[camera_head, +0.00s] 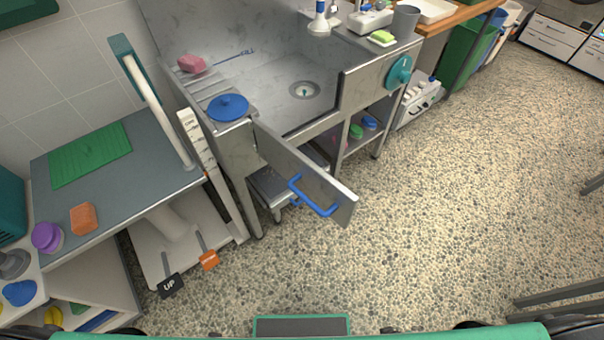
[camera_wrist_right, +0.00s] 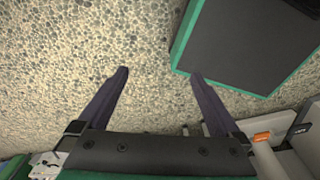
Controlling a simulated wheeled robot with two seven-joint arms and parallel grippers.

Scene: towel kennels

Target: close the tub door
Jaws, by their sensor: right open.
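The tub door (camera_head: 310,181) is a grey metal panel with a blue bar handle (camera_head: 312,197). It stands open, swung out from the front of the steel tub (camera_head: 285,85), with its free edge toward me. My right gripper (camera_wrist_right: 160,72) is open and empty over the speckled floor in the right wrist view. Neither the door nor its handle can be made out in that view. Neither gripper shows in the head view.
A grooming table (camera_head: 130,165) with a green mat (camera_head: 90,155) stands left of the tub. Its foot pedals, black (camera_head: 171,286) and orange (camera_head: 208,260), stick out near the floor. The floor (camera_head: 420,230) right of the door is clear. A grey bench (camera_head: 565,300) is at lower right.

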